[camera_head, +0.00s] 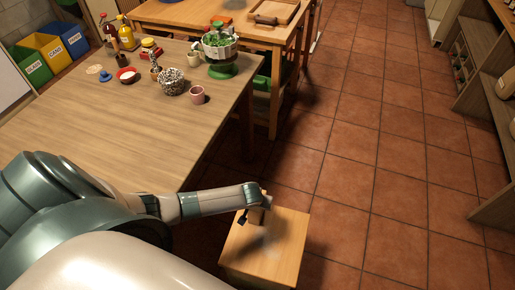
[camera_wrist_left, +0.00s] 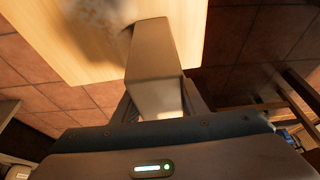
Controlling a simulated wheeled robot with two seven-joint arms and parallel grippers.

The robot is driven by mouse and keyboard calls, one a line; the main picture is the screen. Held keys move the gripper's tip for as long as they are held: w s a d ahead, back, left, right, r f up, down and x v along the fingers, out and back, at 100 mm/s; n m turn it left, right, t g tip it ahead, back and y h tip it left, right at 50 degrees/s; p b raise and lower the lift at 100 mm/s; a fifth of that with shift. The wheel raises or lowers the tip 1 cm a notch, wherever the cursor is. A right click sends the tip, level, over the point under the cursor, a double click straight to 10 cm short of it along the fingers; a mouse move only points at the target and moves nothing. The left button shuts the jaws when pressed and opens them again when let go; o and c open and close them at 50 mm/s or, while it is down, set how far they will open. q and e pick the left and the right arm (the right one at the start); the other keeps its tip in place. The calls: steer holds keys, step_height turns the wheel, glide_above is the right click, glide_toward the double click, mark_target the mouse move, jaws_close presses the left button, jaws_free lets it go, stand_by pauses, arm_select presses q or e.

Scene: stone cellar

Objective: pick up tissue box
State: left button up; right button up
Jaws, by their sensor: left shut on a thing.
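The tissue box (camera_wrist_left: 153,55), a plain brownish-grey block, is between the fingers of my left gripper (camera_wrist_left: 155,100) in the left wrist view. In the head view my left gripper (camera_head: 254,213) is above the far part of a small wooden stool or side table (camera_head: 282,256). The fingers are shut on the box, and only a small tan part of it shows there. I cannot tell whether the box is clear of the top. My right gripper is not in view.
A long wooden table (camera_head: 110,128) on the left holds a mug (camera_head: 197,95), a patterned pot (camera_head: 171,82), a green-footed bowl of greens (camera_head: 220,52) and bottles. Another table (camera_head: 190,14) stands behind. Shelves (camera_head: 490,110) are at the right. The tiled floor (camera_head: 385,150) between is free.

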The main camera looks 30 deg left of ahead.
arm_select(q)
steer(key=shift+r, duration=0.2)
